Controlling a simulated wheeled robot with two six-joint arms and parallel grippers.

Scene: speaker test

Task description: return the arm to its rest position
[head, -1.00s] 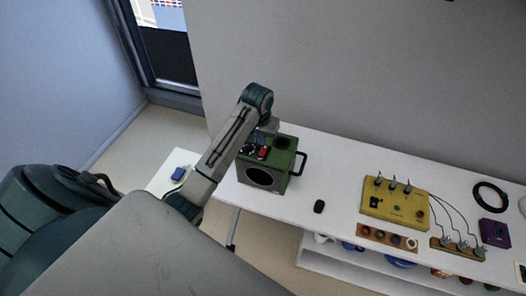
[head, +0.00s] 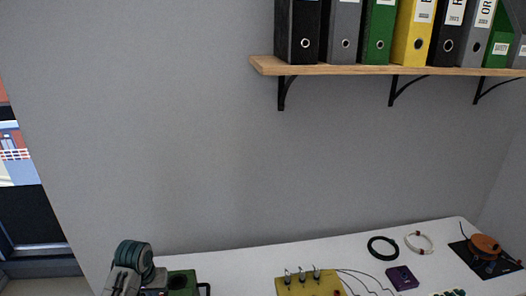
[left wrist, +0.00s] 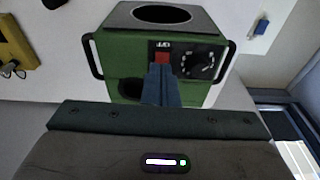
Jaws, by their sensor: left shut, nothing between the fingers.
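My left arm (head: 130,268) shows at the bottom left of the head view, cut off by the lower edge. My left gripper (left wrist: 160,72) shows in the left wrist view, shut and empty. Its fingertips overlap the lower edge of a red switch (left wrist: 162,57) on the green speaker box (left wrist: 115,52); I cannot tell whether they touch. A black dial (left wrist: 197,62) sits right of the switch. In the head view only part of the green box (head: 182,280) shows, beside my arm. My right gripper is not in view.
The white table (head: 420,262) also bears a yellow panel (head: 305,286) with wires, a purple box (head: 402,277), a black ring (head: 383,247), a white ring (head: 419,242) and an orange-topped device (head: 485,247). A wooden shelf (head: 390,69) with binders hangs above.

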